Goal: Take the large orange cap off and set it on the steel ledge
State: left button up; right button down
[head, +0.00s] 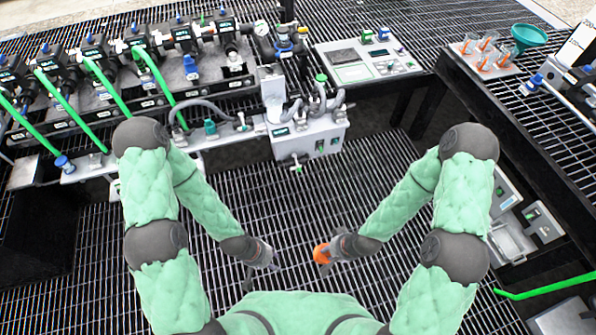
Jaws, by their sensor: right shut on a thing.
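The orange cap (321,253) is at the fingertips of my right gripper (328,256), which is shut on it. They hang over the open grating floor close in front of my body, clear of any bench. My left gripper (263,263) is to the left of it, also low over the grating, and nothing shows in it. Its fingers are small and dark here, so I cannot tell whether they are open or shut. A pale steel ledge (88,168) runs along the front of the left bench, with blue and teal fittings on it.
A row of black pumps with green hoses (92,75) fills the back left bench. A grey valve box (310,133) stands at centre back. A panel unit (368,60) is behind it. The right bench (520,110) holds a beaker tray (486,57) and a green funnel (528,36).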

pick_arm(q)
notch_tip(320, 180, down, 12)
jog(key=b, duration=1.1)
pick_arm(e)
jog(key=w+a+r+n+t, duration=0.2)
jog(key=w+a+t, duration=0.2)
jog(key=w, duration=0.5)
jog(key=w+a+r+n+t, duration=0.2)
jog(key=w+a+n+t, duration=0.1)
jog(key=w+t, duration=0.4)
jog(key=w, duration=0.2)
jog(key=shift+w+a+r+y, duration=0.2)
jog(key=shift+w+a+y, duration=0.15)
jog(key=shift+y, duration=0.05)
